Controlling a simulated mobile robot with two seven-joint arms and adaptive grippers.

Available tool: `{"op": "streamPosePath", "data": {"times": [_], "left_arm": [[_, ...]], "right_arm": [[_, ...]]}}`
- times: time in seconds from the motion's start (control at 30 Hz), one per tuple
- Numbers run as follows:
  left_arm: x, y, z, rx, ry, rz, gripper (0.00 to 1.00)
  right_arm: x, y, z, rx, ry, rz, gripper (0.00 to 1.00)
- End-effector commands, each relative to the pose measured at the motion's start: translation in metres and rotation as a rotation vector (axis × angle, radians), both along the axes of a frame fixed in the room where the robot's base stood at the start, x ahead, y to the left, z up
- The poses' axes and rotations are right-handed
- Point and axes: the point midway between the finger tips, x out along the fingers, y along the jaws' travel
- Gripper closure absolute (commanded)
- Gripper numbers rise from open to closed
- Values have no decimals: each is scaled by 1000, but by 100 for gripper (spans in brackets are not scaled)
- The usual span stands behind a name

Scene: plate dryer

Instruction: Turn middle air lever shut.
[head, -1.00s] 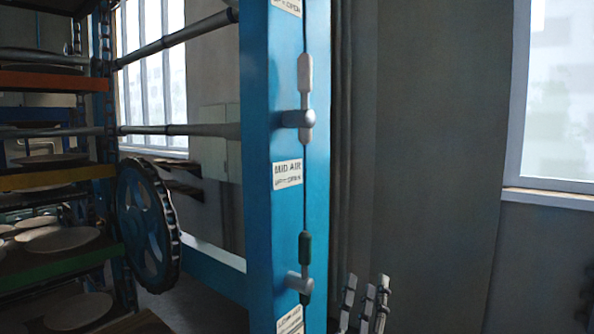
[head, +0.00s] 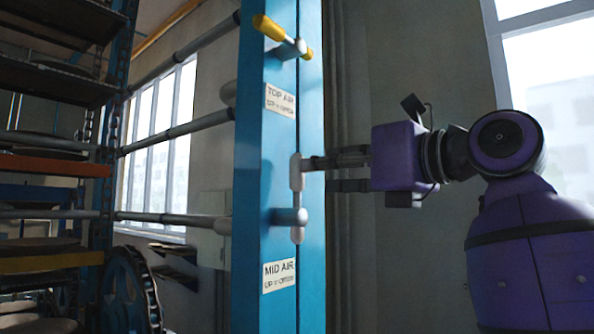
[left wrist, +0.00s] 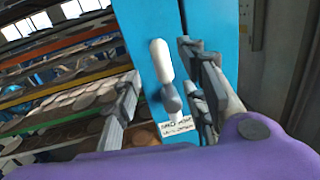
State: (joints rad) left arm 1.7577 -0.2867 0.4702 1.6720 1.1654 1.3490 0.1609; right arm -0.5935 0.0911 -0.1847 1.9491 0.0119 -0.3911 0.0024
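The middle air lever (head: 297,172) is pale grey-white and stands upright on a blue post, its round hub (head: 290,216) above the MID AIR label (head: 279,276). The label reads up = open. My left gripper (head: 318,173) is to the right of the lever, its fingers level and apart. The upper finger's tip overlaps the lever's edge; I cannot tell whether it touches. In the left wrist view the lever (left wrist: 161,60) stands between the two spread fingers, which are not closed on it. My right gripper is not in view.
A yellow lever (head: 283,36) tilts above the TOP AIR label (head: 281,101) higher on the post. Racks with plates and a toothed wheel (head: 124,292) stand left. Pipes run from the post to the rack. The wall (head: 400,270) is behind.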

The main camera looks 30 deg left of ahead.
Motion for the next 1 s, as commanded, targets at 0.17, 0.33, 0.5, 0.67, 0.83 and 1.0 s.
{"op": "streamPosePath", "data": {"times": [0.17, 0.33, 0.5, 0.67, 0.83, 1.0], "left_arm": [[-1, 3, 5, -43, -23, -28, 61], [3, 28, 7, -43, -25, -25, 61], [9, 54, 7, -41, -26, -25, 61], [13, 68, 6, -40, -24, -26, 61], [16, 71, 5, -39, -22, -28, 61], [16, 71, 4, -39, -21, -27, 63]], "right_arm": [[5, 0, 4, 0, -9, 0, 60], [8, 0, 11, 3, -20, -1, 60], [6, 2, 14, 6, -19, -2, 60], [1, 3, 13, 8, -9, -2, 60], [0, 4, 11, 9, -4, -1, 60], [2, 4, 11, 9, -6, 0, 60]]}}
